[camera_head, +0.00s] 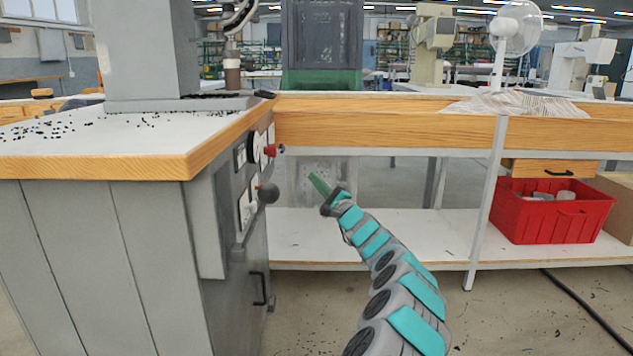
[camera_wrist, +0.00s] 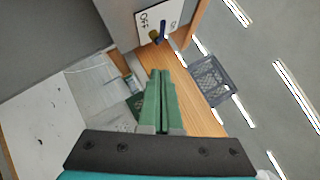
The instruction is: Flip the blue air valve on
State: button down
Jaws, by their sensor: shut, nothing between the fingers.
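In the wrist view a white plate (camera_wrist: 148,17) marked "Off" sits at the top. A small valve with a dark blue handle (camera_wrist: 162,28) and a brass-coloured body is mounted on it. A second marking beside the handle is too small to read surely. My gripper (camera_wrist: 160,73) has its green fingers together and empty, pointing toward the valve and apart from it. In the head view my gripper (camera_head: 319,183) is in the open space to the right of the grey cabinet's (camera_head: 100,260) control side. I cannot make out the blue valve there.
The cabinet's side carries a red knob (camera_head: 270,150) and a dark ball-ended lever (camera_head: 268,192) that sticks out near my gripper. A wood-edged bench (camera_head: 390,128) runs behind, with a white lower shelf (camera_head: 370,240). A red crate (camera_head: 550,215) stands on the shelf at right.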

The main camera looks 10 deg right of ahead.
jog(key=w+a+r, duration=0.5)
jog(key=w+a, duration=0.1)
jog(key=w, duration=0.1)
dwell(0.5)
